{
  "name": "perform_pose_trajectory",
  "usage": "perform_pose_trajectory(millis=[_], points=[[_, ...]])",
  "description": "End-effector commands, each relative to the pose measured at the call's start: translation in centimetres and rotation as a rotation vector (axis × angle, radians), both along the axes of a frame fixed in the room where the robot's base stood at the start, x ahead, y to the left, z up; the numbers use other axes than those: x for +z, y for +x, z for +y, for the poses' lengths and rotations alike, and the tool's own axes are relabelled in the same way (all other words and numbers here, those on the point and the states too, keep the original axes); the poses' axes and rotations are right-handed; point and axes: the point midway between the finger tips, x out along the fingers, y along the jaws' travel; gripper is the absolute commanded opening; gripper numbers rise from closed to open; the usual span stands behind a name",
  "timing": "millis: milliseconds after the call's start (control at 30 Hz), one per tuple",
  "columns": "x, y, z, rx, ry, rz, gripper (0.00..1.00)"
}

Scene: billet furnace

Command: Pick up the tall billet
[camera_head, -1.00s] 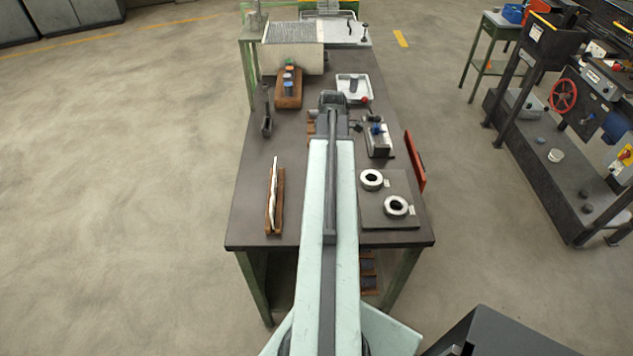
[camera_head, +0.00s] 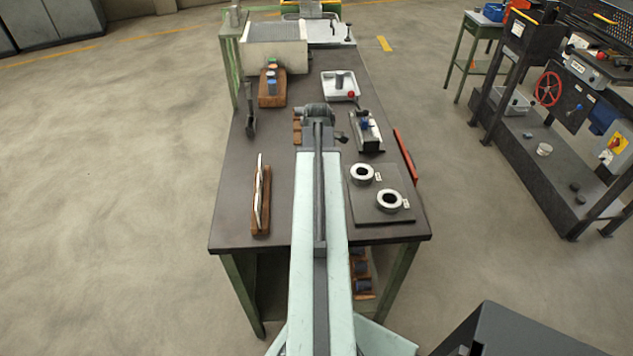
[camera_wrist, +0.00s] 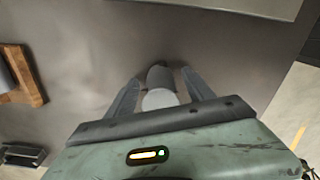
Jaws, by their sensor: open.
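A grey cylinder (camera_wrist: 158,99) with a pale round end, apparently the tall billet, stands between the fingers of my gripper (camera_wrist: 158,84) in the wrist view. The fingers are spread on either side of it. A narrow gap shows at each side, so it is not clamped. Its lower part is dark or shaded. In the head view my arm hides this cylinder, and the fingers cannot be made out. The arm's end is over the middle of the dark table (camera_head: 240,195).
A white tray (camera_head: 327,90) with a grey cylinder (camera_head: 339,80) stands beyond the arm's end. A vise-like device (camera_head: 369,135) and a plate with two rings (camera_head: 362,174) lie right. A wooden block (camera_wrist: 30,85) with a dark cylinder is left in the wrist view.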

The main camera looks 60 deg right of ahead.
Motion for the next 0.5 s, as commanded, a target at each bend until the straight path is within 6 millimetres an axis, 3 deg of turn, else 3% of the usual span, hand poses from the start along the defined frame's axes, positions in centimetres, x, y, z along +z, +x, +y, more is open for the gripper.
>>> perform_pose_trajectory(millis=[33, 200, 267, 500], points=[[0.1, 0.02, 0.01, 0.0, 0.0, 0.0, 0.61], [0.11, 0.04, 0.02, 0.0, 0.0, 0.0, 0.14], [0.11, 0.04, 0.02, 0.001, 0.0, 0.0, 0.0], [0.13, 0.07, 0.04, 0.001, 0.0, 0.0, 0.0]])
